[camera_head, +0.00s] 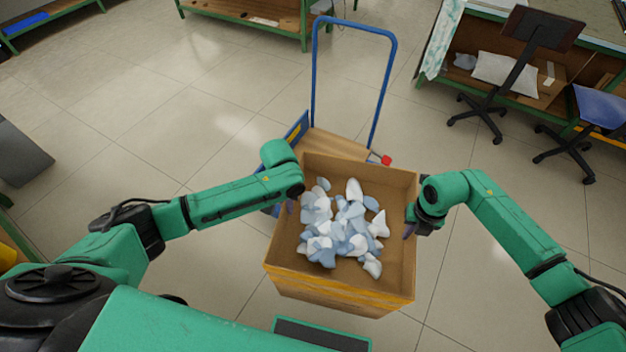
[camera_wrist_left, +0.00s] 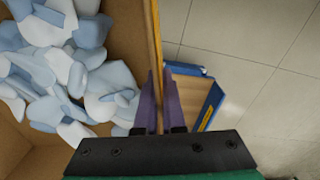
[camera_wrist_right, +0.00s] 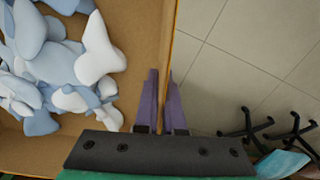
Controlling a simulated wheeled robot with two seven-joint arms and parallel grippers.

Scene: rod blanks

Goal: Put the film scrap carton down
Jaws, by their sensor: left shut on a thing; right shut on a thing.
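The film scrap carton (camera_head: 340,283) is an open brown box with a yellow band, filled with white and pale blue film scraps (camera_head: 345,228). It hangs between my two arms in the head view. My left gripper (camera_head: 291,204) is shut on its left wall; in the left wrist view the purple fingers (camera_wrist_left: 161,100) straddle the wall's edge (camera_wrist_left: 155,40). My right gripper (camera_head: 409,227) is shut on the right wall; in the right wrist view its fingers (camera_wrist_right: 161,102) straddle that wall (camera_wrist_right: 168,40). The carton's underside is hidden.
A trolley with a blue handle (camera_head: 314,75) and a wooden deck (camera_head: 335,145) stands right behind the carton, partly hidden by it. A workbench (camera_head: 540,85) and chairs (camera_head: 490,100) are at the right back. Tiled floor (camera_head: 180,90) is clear at the left.

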